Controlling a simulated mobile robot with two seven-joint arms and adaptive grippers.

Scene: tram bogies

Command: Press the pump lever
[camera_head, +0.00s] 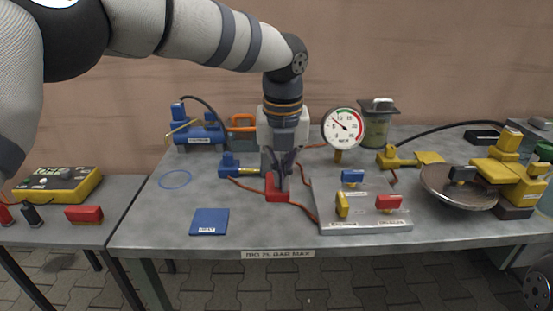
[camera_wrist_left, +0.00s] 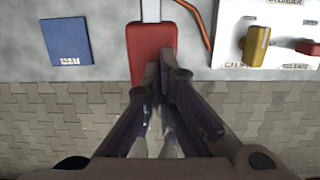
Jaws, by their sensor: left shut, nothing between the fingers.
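The pump lever shows as a red grip (camera_head: 277,191) near the front middle of the table, and the wrist view shows the red grip (camera_wrist_left: 152,42) on the end of a pale grey bar (camera_wrist_left: 151,10). My left gripper (camera_head: 283,182) points down at the red grip, with its fingers closed together and nothing between them. In the wrist view the left fingertips (camera_wrist_left: 161,75) overlap the near end of the grip; I cannot tell whether they touch it. The gripper and wrist hide the part behind the lever. My right gripper is not in view.
A grey valve panel (camera_head: 365,226) with yellow, blue and red handles lies right of the lever. A dial gauge (camera_head: 343,128) stands behind it. A blue square plate (camera_head: 209,222) lies to the left, with bare table around it. Red hoses run close to the lever.

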